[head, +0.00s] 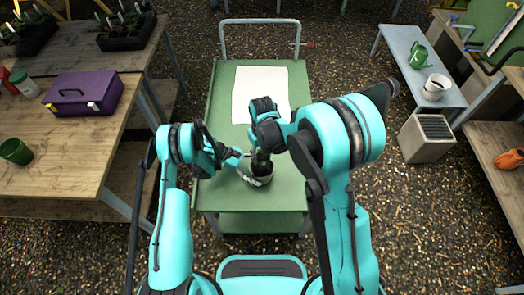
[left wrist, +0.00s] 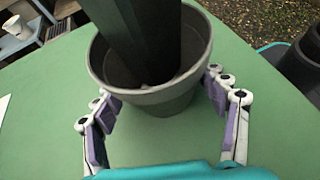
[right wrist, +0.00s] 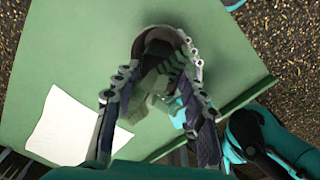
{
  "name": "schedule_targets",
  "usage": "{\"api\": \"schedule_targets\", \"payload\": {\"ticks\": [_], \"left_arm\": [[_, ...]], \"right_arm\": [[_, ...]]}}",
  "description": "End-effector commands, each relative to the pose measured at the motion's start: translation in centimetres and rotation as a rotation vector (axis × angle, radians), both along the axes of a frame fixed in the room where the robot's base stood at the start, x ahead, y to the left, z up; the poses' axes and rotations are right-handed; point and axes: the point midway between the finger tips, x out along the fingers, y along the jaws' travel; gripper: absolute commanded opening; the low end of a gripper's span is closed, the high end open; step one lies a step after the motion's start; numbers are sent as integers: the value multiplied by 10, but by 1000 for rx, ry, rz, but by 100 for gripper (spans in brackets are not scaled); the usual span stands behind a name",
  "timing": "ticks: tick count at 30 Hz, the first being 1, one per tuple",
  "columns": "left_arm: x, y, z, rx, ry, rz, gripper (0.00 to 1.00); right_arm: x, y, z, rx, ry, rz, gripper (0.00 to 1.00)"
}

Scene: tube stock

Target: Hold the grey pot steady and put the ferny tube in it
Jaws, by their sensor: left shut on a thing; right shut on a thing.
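The grey pot (head: 257,179) stands upright near the front edge of the green cart top. My left gripper (head: 243,160) is shut on the pot, its fingers on either side of the wall in the left wrist view (left wrist: 160,100). The dark green tube (left wrist: 140,40) reaches down inside the pot's mouth, leaning somewhat in that view. My right gripper (right wrist: 158,80) is above the pot and shut on the tube (right wrist: 155,95). In the head view the right arm hides most of the tube. I cannot tell whether its lower end rests on the pot's bottom.
A white sheet (head: 250,92) lies on the green cart (head: 222,120) behind the pot. A wooden bench (head: 60,145) on the left holds a purple box (head: 85,92) and a green pot (head: 15,151). A grey-blue bench (head: 412,60) stands at the right.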

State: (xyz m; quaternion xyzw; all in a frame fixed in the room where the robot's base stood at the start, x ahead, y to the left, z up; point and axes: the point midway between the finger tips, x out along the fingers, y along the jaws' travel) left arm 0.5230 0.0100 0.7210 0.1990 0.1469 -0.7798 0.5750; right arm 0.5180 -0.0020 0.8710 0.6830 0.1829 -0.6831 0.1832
Motion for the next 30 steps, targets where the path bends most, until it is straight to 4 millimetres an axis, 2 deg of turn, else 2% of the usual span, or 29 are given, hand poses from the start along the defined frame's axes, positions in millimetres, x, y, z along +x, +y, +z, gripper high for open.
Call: {"api": "schedule_targets", "payload": {"ticks": [19, 20, 22, 23, 30], "left_arm": [[0, 0, 0, 0, 0, 0, 57], [0, 0, 0, 0, 0, 0, 57], [0, 0, 0, 0, 0, 0, 57], [0, 0, 0, 0, 0, 0, 57], [0, 0, 0, 0, 0, 0, 57]], "right_arm": [[0, 0, -46, 0, 0, 0, 0], [0, 0, -47, 0, 0, 0, 44], [0, 0, -46, 0, 0, 0, 63], [0, 0, -46, 0, 0, 0, 66], [0, 0, -46, 0, 0, 0, 66]]}}
